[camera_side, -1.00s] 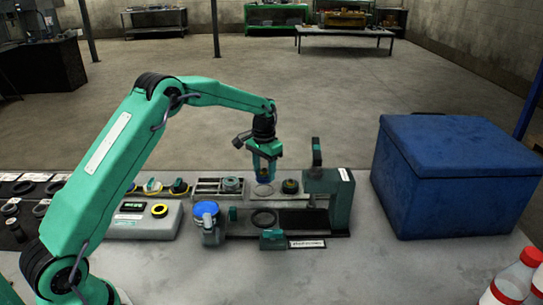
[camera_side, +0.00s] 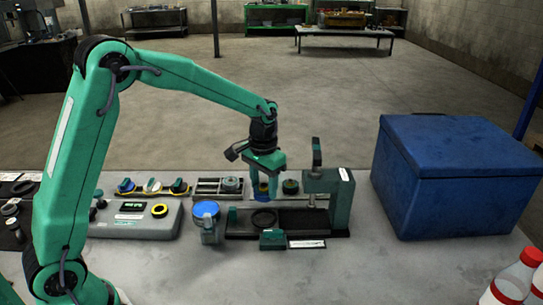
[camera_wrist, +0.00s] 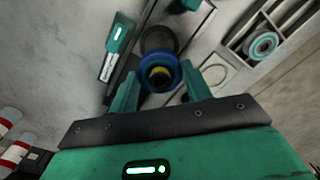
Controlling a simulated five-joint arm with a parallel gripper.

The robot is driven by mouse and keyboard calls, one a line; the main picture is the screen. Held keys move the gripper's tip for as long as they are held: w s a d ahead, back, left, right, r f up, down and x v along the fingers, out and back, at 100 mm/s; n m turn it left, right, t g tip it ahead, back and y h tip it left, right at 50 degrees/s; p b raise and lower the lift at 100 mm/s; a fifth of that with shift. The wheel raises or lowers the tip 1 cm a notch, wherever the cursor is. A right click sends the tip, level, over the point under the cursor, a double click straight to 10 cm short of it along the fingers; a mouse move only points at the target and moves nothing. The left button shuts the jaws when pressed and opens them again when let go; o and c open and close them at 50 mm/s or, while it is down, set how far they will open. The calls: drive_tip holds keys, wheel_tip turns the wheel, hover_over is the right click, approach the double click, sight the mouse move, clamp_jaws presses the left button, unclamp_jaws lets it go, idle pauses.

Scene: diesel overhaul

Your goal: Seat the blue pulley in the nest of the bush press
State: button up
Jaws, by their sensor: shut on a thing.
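The blue pulley (camera_wrist: 160,72), with a yellow centre, is between the fingers of my gripper (camera_wrist: 160,88) in the wrist view. My gripper is shut on it. In the side view my gripper (camera_side: 265,188) points down above the bench, and a bit of the blue pulley (camera_side: 263,187) shows under it. The bush press (camera_side: 341,205) stands to the right. Its nest, a dark ring (camera_side: 263,220), lies on the base in front of and below the gripper. In the wrist view the pulley partly overlaps the nest ring (camera_wrist: 158,37); they appear apart in height.
A blue-topped jar (camera_side: 207,222) stands left of the press base. Behind it, a tray (camera_side: 208,191) holds a grey ringed part. A dark round part (camera_side: 290,187) sits right of the gripper. A grey control box (camera_side: 135,220) is left; a large blue box (camera_side: 455,180) is right.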

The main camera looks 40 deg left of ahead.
drive_tip(key=shift+f, duration=0.1)
drive_tip(key=shift+f, duration=3.05)
drive_tip(key=shift+f, duration=0.9)
drive_tip(key=o, duration=1)
drive_tip(key=shift+o, duration=0.7)
drive_tip(key=shift+s, duration=0.1)
drive_tip(key=shift+o, duration=0.8)
drive_tip(key=shift+r, duration=0.1)
